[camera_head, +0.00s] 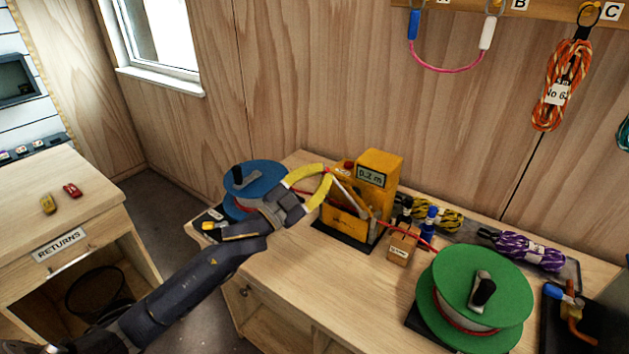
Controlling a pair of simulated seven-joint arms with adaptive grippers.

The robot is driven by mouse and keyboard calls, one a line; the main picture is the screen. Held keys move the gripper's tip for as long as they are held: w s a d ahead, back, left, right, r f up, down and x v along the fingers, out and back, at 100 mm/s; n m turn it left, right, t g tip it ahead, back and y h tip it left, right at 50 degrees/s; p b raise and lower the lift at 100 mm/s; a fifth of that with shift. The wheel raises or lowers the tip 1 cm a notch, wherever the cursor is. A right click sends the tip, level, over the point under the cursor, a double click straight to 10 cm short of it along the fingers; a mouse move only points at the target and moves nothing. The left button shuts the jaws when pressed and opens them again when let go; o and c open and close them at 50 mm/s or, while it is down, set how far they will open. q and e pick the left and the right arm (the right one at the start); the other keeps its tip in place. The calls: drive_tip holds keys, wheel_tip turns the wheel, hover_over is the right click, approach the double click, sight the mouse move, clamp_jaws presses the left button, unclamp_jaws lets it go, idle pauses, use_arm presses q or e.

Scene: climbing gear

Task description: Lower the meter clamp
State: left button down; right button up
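The yellow rope meter (375,170) stands on a dark base on the workbench, its display reading "0.2 m". Its clamp lever (347,196) is a pale bar slanting up and left from the meter's front, with a red end. My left gripper (328,173) reaches in from the left, and its two yellow fingers close together around the lever's red end. The fingers partly hide that end. A red rope runs past the meter between the blue reel (254,178) and the green reel (490,275). My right gripper is not in view.
A small cardboard box (401,248), a blue-topped item (430,217) and yellow and purple rope bundles (528,249) lie right of the meter. A tool with an orange crank (572,310) is at far right. The bench front (335,275) is clear. A returns desk (75,205) stands left.

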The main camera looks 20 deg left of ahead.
use_arm(q)
drive_tip(key=x, duration=0.6)
drive_tip(key=shift+w+a+f, duration=0.15)
drive_tip(key=shift+a+f, duration=0.45)
drive_tip(key=shift+f, duration=0.2)
drive_tip(key=shift+w+a+f, duration=0.2)
drive_tip(key=shift+a+f, duration=0.35)
drive_tip(key=shift+f, duration=0.25)
drive_tip(key=w+a+f+n+t+y, duration=0.1)
drive_tip(key=a+f+n+y, duration=0.3)
drive_tip(key=f+n, duration=0.5)
drive_tip(key=shift+w+a+f+n+t, duration=0.35)
drive_tip(key=shift+a+n+t, duration=0.35)
drive_tip(key=shift+a+n, duration=0.35)
drive_tip(key=shift+r, duration=0.1)
